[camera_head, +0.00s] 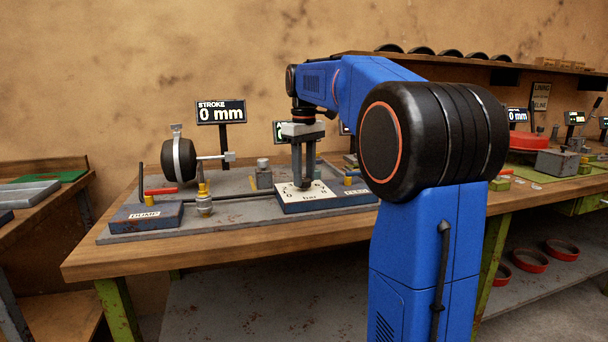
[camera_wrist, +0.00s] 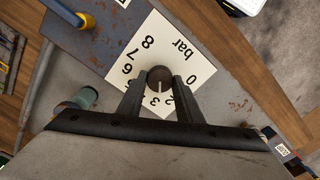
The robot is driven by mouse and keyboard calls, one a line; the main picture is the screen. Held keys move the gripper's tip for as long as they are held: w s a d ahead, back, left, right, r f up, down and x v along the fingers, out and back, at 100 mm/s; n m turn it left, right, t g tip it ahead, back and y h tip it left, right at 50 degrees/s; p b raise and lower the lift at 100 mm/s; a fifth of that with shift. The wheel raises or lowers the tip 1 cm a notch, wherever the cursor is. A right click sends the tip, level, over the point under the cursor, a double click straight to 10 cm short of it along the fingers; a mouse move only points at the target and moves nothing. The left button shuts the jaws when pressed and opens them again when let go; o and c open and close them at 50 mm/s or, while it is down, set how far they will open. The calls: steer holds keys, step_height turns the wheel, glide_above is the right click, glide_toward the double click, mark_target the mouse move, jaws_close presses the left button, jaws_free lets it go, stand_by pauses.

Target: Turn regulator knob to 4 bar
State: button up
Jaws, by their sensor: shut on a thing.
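The regulator (camera_head: 326,204) is a blue-grey block with a white dial plate (camera_head: 292,197) on the bench, marked in bar. In the wrist view the dial (camera_wrist: 190,58) shows upside-down numbers; 0, 2, 3, 6, 7 and 8 are readable, others are covered. In the wrist view my gripper (camera_wrist: 161,84) partly covers the scale.
A display (camera_head: 220,112) reads STROKE 0 mm. A block labelled DUMP (camera_head: 146,217) with a yellow-based lever stands at the left. A yellow-and-blue lever (camera_wrist: 82,20) stands close to the dial. A brake chamber (camera_head: 180,160) and fittings fill the grey plate. The bench's front edge is clear.

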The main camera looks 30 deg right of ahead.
mark_target(304, 179)
steer(key=m, duration=0.3)
steer(key=shift+m, duration=2.3)
steer(key=o, duration=1)
steer(key=shift+o, duration=0.2)
steer(key=shift+r, duration=0.1)
step_height(304, 179, up, 17)
steer(key=shift+r, duration=0.15)
